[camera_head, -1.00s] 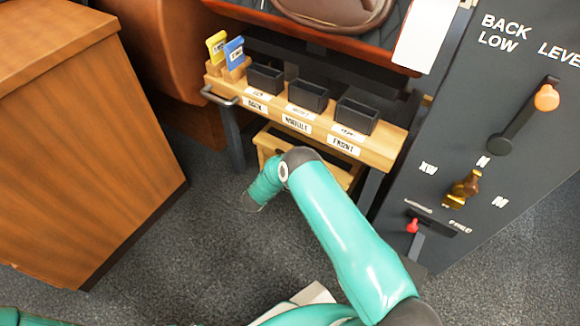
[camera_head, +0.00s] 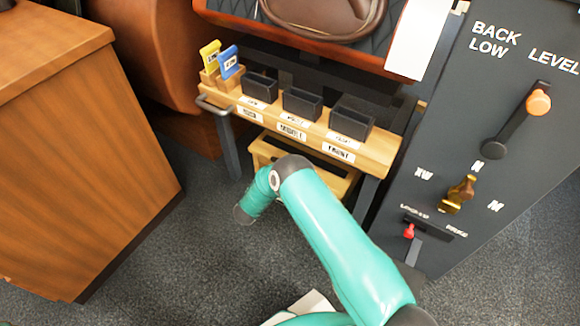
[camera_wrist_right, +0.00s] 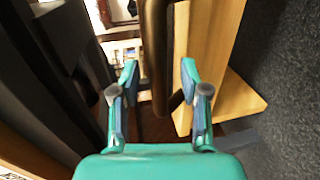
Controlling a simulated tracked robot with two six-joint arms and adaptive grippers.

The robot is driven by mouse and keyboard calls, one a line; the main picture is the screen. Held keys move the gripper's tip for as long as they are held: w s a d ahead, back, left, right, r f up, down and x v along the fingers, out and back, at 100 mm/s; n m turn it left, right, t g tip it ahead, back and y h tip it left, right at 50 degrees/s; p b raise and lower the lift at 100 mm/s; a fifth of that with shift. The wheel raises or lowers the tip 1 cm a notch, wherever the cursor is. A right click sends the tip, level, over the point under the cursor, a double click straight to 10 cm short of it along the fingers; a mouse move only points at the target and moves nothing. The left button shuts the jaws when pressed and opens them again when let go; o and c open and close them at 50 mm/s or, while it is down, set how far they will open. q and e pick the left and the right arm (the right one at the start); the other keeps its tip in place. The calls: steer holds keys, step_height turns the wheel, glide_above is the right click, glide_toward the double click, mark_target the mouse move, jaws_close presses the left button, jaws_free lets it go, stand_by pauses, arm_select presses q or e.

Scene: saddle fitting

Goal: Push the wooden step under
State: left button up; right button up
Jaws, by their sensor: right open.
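The wooden step (camera_head: 262,152) is low under the front of the wooden bench, in the head view. Its near side and part of its middle are hidden by my right arm. My right forearm reaches up from the lower right and bends down just in front of the step; the right gripper itself is hidden there. In the right wrist view my right gripper (camera_wrist_right: 160,78) is open. A dark upright bar shows between or beyond its fingers, and a pale wooden piece (camera_wrist_right: 238,98) lies to the right. I cannot tell whether the fingers touch either. My left gripper is not in view.
The wooden bench (camera_head: 375,153) holds several black bins and a yellow and a blue tag, with a metal handle (camera_head: 213,106) at its left end. A wooden cabinet (camera_head: 90,180) stands left, a dark lever panel (camera_head: 455,140) right.

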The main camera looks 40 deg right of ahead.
steer(key=v, duration=0.9)
steer(key=shift+s+a, duration=0.15)
steer(key=shift+a, duration=0.15)
